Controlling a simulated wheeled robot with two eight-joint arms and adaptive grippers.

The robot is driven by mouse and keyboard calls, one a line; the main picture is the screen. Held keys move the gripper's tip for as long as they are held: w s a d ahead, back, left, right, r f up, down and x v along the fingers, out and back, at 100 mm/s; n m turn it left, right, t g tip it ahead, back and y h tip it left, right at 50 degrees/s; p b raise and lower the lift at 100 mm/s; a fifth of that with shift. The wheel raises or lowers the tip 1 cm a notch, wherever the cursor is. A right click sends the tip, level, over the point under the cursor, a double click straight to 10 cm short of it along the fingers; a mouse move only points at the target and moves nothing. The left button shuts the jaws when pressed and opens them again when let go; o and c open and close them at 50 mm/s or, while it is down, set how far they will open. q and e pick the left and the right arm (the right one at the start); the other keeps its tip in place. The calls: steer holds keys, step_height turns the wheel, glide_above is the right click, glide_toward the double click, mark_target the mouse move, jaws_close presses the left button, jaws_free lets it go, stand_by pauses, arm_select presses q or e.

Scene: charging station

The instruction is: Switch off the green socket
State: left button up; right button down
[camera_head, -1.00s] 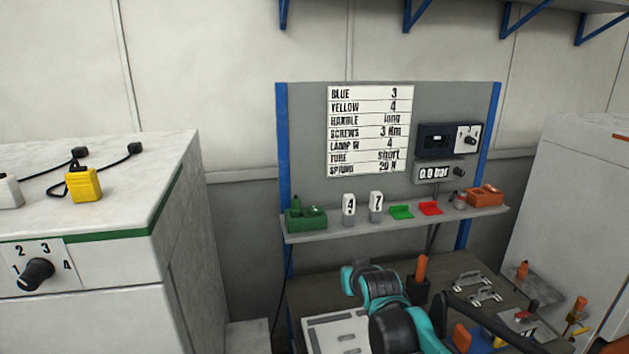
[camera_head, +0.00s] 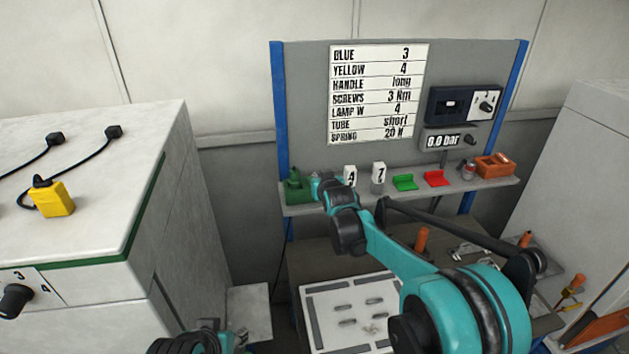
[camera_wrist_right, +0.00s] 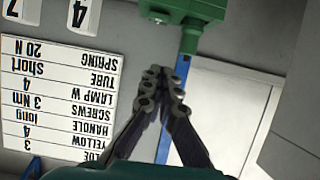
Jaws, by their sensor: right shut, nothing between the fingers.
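The green socket (camera_head: 296,189) is a green box at the left end of the shelf, with a smaller upright part on it. My right gripper (camera_head: 316,181) is beside its right side and partly covers it. In the right wrist view, which is upside down, the green socket (camera_wrist_right: 192,14) is at the top edge, partly cut off. The shut, empty fingers (camera_wrist_right: 163,74) of my right gripper point toward it, with a gap in the picture. I cannot tell whether they touch. A dark part of my left arm shows at the bottom edge of the head view; its fingers do not show.
The shelf (camera_head: 400,194) also holds two white number tags, a green tray (camera_head: 405,183), a red tray (camera_head: 436,178) and an orange box (camera_head: 495,166). A label board (camera_head: 378,92) hangs above. A white cabinet (camera_head: 95,150) with a yellow plug (camera_head: 53,199) stands left.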

steer(key=shift+w+a+f+p, duration=0.1)
steer(key=shift+w+a+f, duration=0.15)
steer(key=shift+w+f, duration=1.1)
steer(key=shift+w+a+f+p, duration=0.15)
steer(key=shift+w+a+f, duration=0.15)
steer(key=shift+w+f, duration=1)
steer(key=shift+w+a+f+p, duration=0.1)
steer(key=shift+w+a+f, duration=0.15)
steer(key=shift+w+f, duration=1.1)
steer(key=shift+w+r, duration=0.1)
steer(key=shift+r, duration=0.1)
